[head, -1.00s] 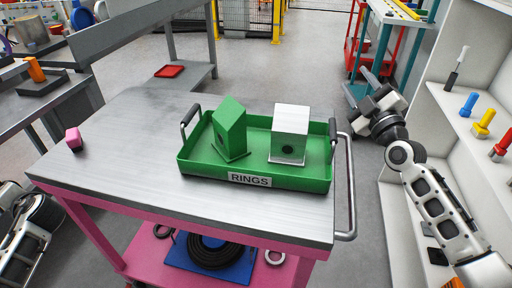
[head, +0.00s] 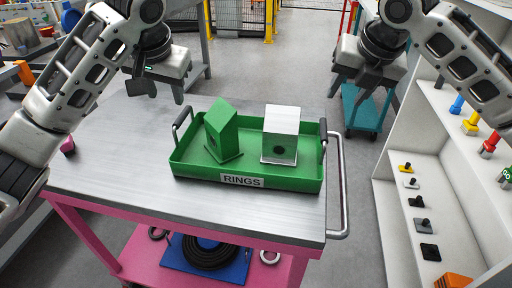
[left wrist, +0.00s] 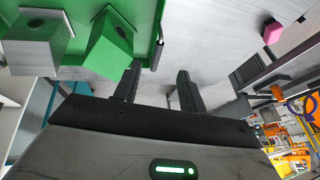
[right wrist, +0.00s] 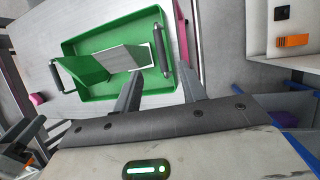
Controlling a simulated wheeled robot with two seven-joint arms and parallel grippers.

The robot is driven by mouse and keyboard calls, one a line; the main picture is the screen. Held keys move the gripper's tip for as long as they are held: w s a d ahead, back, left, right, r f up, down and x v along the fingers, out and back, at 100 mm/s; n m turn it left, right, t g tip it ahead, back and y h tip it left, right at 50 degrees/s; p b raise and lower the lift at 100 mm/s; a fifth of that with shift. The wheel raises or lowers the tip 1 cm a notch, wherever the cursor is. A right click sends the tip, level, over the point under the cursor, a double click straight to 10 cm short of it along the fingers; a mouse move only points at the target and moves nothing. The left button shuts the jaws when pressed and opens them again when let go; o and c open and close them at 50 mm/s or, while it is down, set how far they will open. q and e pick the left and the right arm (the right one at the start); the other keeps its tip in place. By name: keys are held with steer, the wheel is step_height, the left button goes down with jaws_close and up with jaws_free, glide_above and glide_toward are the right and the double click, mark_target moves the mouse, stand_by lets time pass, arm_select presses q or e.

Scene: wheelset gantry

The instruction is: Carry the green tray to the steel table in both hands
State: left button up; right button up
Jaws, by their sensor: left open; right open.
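The green tray (head: 204,171), labelled RINGS, lies on the pink cart's steel top (head: 120,150). It has a dark upright handle at each short end. A green block with a hole (head: 221,130) and a white block with a hole (head: 281,134) stand in it. My left gripper (head: 161,92) is open and empty, above and left of the tray's left handle (head: 183,119). My right gripper (head: 375,88) is open and empty, above and right of the right handle (head: 323,138). In the right wrist view, that handle (right wrist: 161,48) shows beyond the open fingers (right wrist: 160,90).
A pink block (head: 68,145) lies on the cart top's left side. A metal push rail (head: 341,185) sticks out at the cart's right end. A white shelf unit (head: 400,165) with small parts stands at the right. The cart's lower shelf holds a black coil (head: 208,252).

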mark_target(175, 124)
arm_select(q)
steer(key=x, duration=1.6)
arm_select(e)
steer(key=x, duration=1.6)
arm_select(q)
jaws_close()
arm_select(e)
jaws_close()
arm_select(q)
steer(key=shift+w+r, duration=0.1)
arm_select(e)
steer(key=shift+r, duration=0.15)
